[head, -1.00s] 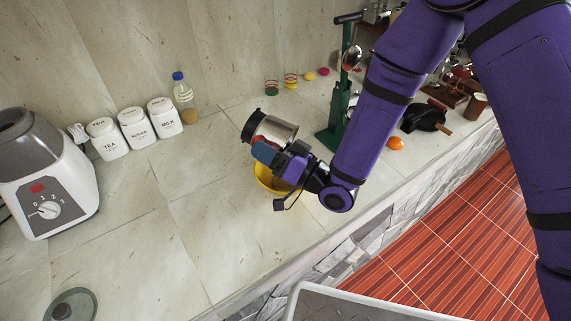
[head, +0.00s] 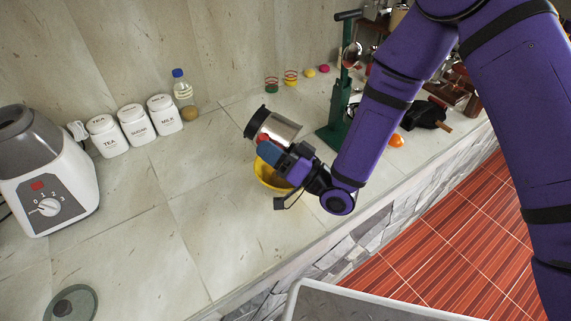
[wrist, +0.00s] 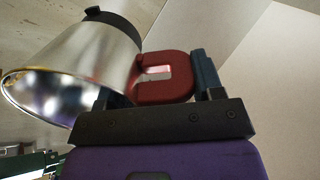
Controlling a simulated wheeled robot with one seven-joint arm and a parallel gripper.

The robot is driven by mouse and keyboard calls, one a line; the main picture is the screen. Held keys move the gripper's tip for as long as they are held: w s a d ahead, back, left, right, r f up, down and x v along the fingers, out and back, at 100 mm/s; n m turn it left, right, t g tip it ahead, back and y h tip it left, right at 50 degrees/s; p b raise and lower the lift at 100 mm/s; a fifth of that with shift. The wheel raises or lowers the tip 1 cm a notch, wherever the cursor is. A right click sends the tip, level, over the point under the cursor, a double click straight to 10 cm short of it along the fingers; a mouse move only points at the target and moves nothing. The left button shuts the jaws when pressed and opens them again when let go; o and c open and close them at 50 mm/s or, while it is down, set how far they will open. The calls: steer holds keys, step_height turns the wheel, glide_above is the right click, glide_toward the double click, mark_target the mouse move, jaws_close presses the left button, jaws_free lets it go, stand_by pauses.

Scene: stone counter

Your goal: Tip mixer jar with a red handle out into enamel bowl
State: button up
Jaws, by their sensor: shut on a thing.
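The mixer jar (head: 276,126) is a shiny steel jar with a black base, held tilted above the counter. In the wrist view the jar (wrist: 75,65) shows its open mouth toward the lower left and its red handle (wrist: 165,92). My gripper (head: 283,152) is shut on the red handle; its fingers also show in the wrist view (wrist: 160,85). The yellow enamel bowl (head: 264,177) stands on the counter below my gripper and jar, partly hidden by them. I cannot see anything inside the jar or the bowl.
A white mixer base (head: 50,180) stands at the left. White tea, sugar and milk canisters (head: 136,125) and a blue-capped bottle (head: 182,92) line the wall. A green stand (head: 338,115) is behind my arm. An orange fruit (head: 396,140) lies to the right.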

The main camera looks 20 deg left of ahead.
mark_target(258, 141)
steer(key=shift+d+p, duration=0.25)
steer(key=shift+p, duration=0.25)
steer(key=a+h, duration=0.3)
steer(key=shift+w+a+r+g, duration=0.25)
steer(key=shift+w+g, duration=0.05)
steer(key=shift+w+a+f+h, duration=0.15)
steer(key=shift+a+f+h, duration=0.05)
steer(key=shift+h, duration=0.3)
steer(key=shift+a, duration=0.1)
